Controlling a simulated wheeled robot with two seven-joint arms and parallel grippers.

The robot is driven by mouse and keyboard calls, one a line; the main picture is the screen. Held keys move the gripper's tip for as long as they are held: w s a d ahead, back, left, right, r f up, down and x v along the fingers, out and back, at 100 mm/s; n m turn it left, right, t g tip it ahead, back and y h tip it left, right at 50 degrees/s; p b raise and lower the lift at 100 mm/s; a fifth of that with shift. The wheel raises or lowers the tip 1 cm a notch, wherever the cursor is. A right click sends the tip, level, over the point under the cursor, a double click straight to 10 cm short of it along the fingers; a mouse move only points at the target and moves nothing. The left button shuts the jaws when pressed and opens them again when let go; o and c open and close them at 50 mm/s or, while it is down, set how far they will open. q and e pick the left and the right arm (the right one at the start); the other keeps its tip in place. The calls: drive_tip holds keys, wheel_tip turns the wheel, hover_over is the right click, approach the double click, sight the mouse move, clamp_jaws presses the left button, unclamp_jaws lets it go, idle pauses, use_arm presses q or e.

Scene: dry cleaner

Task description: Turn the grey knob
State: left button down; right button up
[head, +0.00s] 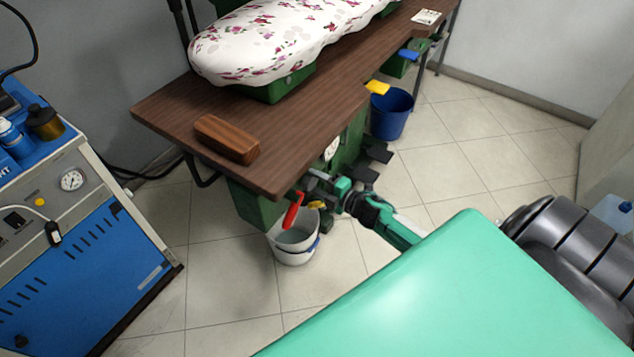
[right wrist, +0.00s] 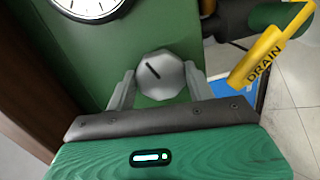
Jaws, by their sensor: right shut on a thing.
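The grey knob (right wrist: 161,72) has a faceted rim and a dark slanted mark running from upper left to lower right on its face. It sits on a green machine panel (right wrist: 150,30) in the right wrist view. My right gripper (right wrist: 160,88) has one finger on each side of the knob and is shut on it. In the head view my right gripper (head: 322,180) is at the green machine under the table's front corner, and I cannot make out the knob there. My left gripper is not in view.
A round gauge (right wrist: 92,5) is above the knob. A yellow DRAIN handle (right wrist: 260,60) is close on the right. A red handle (head: 293,210) hangs over a white bucket (head: 294,250). The wooden table (head: 300,125) overhangs; a blue bucket (head: 391,115) stands behind.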

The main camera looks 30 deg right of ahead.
drive_tip(key=o, duration=1)
drive_tip(key=shift+c, duration=0.2)
drive_tip(key=v, duration=1.4)
drive_tip(key=shift+w+d, duration=0.1)
